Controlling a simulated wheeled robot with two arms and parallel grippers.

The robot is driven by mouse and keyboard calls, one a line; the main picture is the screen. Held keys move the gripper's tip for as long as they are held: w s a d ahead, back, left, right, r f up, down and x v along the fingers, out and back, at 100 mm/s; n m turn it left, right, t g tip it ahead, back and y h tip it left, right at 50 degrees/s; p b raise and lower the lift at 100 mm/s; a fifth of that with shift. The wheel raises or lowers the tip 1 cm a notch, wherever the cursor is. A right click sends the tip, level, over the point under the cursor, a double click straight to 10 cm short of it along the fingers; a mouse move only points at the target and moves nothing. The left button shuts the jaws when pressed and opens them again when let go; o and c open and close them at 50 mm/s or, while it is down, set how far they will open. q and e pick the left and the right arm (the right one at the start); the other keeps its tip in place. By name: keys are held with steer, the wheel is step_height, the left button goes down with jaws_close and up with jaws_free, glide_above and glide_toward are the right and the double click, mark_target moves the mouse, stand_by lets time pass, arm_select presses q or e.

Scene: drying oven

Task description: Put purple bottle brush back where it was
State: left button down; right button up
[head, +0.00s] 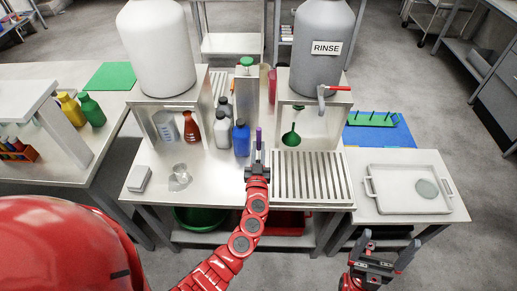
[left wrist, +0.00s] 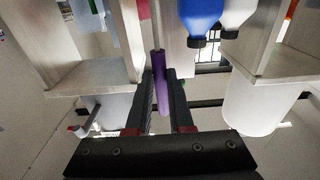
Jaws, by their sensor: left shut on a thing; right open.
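The purple bottle brush (head: 259,139) is held upright in my left gripper (head: 258,170), over the bench between the two tank stands. In the left wrist view the brush's purple handle (left wrist: 161,95) lies between the two dark fingers of my left gripper (left wrist: 160,100), which are shut on it. The brush's other end is hidden by the gripper in the head view. My right gripper (head: 382,262) is open and empty, at the lower right in front of the side table.
A slatted drain rack (head: 308,178) lies right of my left gripper. A blue bottle (head: 241,139) and white bottles stand behind it. The RINSE tank (head: 320,45) and a white tank (head: 157,45) stand on metal stands. A glass beaker (head: 180,176) is at left; a tray (head: 372,190) is at right.

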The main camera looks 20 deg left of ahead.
arm_select(q)
steer(key=c, duration=0.8)
jaws_free()
steer(key=shift+f, duration=0.1)
